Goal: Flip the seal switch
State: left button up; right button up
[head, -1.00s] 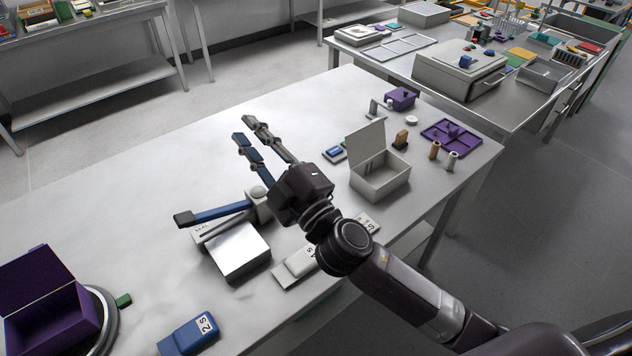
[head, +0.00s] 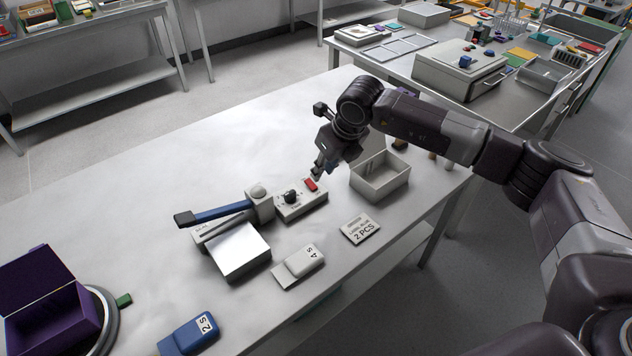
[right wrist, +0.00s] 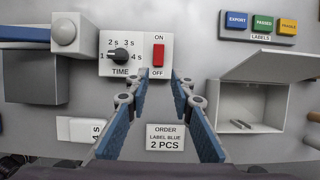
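The red seal switch (head: 311,185) sits on a pale control box (head: 302,205) on the table. In the right wrist view the red switch (right wrist: 158,55) is between the ON and OFF marks, right of a black TIME dial (right wrist: 118,56). I cannot tell which way it is tipped. My left gripper is not in view.
The grey sealer (head: 240,250) with its blue lever (head: 220,212) stands left of the control box. An open grey box (head: 380,180) is close on the right. A "2 PCS" order card (head: 360,229) and a "4 s" card (head: 300,263) lie in front.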

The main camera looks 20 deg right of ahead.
aim_at(313, 186)
jog(key=p+x, duration=0.2)
jog(key=x, duration=0.5)
jog(key=shift+a+f, duration=0.25)
jog(key=shift+f, duration=0.05)
jog(key=shift+c, duration=0.5)
grip_shut()
